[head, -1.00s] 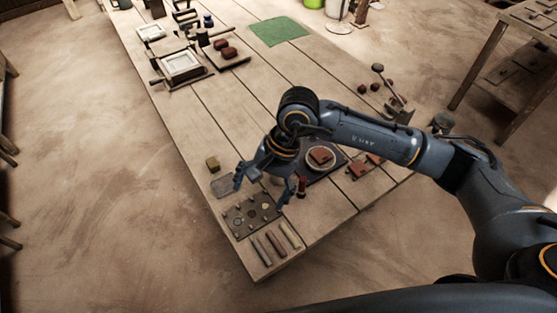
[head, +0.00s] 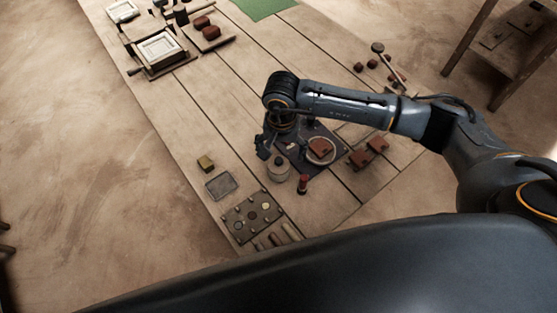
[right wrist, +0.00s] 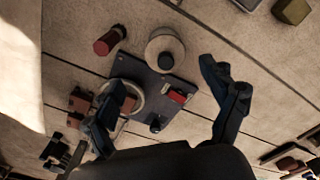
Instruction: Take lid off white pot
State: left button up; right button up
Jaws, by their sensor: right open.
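The white pot (head: 279,174) is a small, pale, round pot beside the left edge of a dark mat. Its lid shows as a pale disc with a dark knob in the right wrist view (right wrist: 165,53) and sits on the pot. My right gripper (head: 286,140) is just behind the pot in the head view, pointing down. In the right wrist view my right gripper (right wrist: 163,78) has its two fingers wide apart, with nothing between them held. The pot lies ahead of the fingers, apart from both. My left gripper is not in view.
The dark mat (head: 322,174) carries a round pale plate with a red tile (head: 320,147). A board with several round wells (head: 252,217) and a clear tray (head: 221,186) lie to the left.

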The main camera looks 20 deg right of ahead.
aim_at(279, 160)
jog(key=shift+f, duration=0.3)
jog(key=shift+w+a+f+p, duration=0.1)
jog(key=shift+a+f+p, duration=0.05)
jog(key=shift+f+p, duration=0.4)
jog(key=f, duration=0.2)
jog(key=f+p, duration=0.1)
jog(key=f, duration=0.1)
jog(key=shift+w+f, duration=0.1)
jog(key=shift+w, duration=0.2)
jog(key=shift+c, duration=0.4)
jog(key=c, duration=1)
